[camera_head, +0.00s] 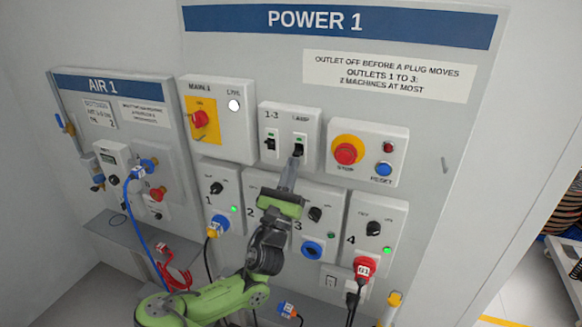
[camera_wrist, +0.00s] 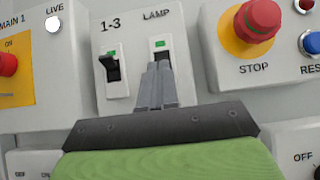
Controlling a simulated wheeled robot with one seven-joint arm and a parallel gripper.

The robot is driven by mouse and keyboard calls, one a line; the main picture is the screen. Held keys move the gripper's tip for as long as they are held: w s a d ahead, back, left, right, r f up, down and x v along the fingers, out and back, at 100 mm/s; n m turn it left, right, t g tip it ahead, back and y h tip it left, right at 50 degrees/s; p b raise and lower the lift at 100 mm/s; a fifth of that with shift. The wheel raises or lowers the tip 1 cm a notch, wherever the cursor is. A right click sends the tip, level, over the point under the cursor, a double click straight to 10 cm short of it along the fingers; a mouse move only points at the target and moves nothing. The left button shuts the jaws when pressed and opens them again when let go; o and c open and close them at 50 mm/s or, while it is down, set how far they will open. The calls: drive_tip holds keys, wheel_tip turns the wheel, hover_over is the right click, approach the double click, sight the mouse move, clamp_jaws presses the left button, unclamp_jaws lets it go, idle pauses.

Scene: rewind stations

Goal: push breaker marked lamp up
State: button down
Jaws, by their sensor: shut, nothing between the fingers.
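The breaker marked LAMP (camera_head: 299,146) is the right one of two in a white box on the POWER 1 panel. In the wrist view its upper part, with a green mark (camera_wrist: 160,43), shows above my fingertips; the lower part and most of its lever are hidden. My gripper (camera_head: 295,160) is shut and empty, its tips at or just in front of the LAMP breaker's lower part. I cannot tell whether they touch the lever. In the wrist view my gripper (camera_wrist: 157,70) points up at that breaker.
The 1-3 breaker (camera_wrist: 114,72) is close on the left, its black lever sticking out. The red STOP button (camera_head: 346,153) is on the right. The MAIN 1 switch (camera_head: 201,119) is further left. Outlet boxes with knobs and plugs, such as the blue plug (camera_head: 220,223), lie below.

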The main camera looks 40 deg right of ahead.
drive_tip(key=shift+s+a+r+g+y+p, duration=0.15)
drive_tip(key=shift+r+g+y+p, duration=0.3)
drive_tip(key=shift+p, duration=1.05)
drive_tip(key=shift+w+a+r+g+y+p, duration=0.15)
drive_tip(key=shift+y+p, duration=0.5)
drive_tip(key=shift+p, duration=0.8)
drive_tip(key=shift+s+r+p, duration=0.15)
drive_tip(key=shift+r+p, duration=0.55)
drive_tip(key=shift+p, duration=1.2)
idle(2.3)
drive_tip(key=shift+a+f, duration=0.1)
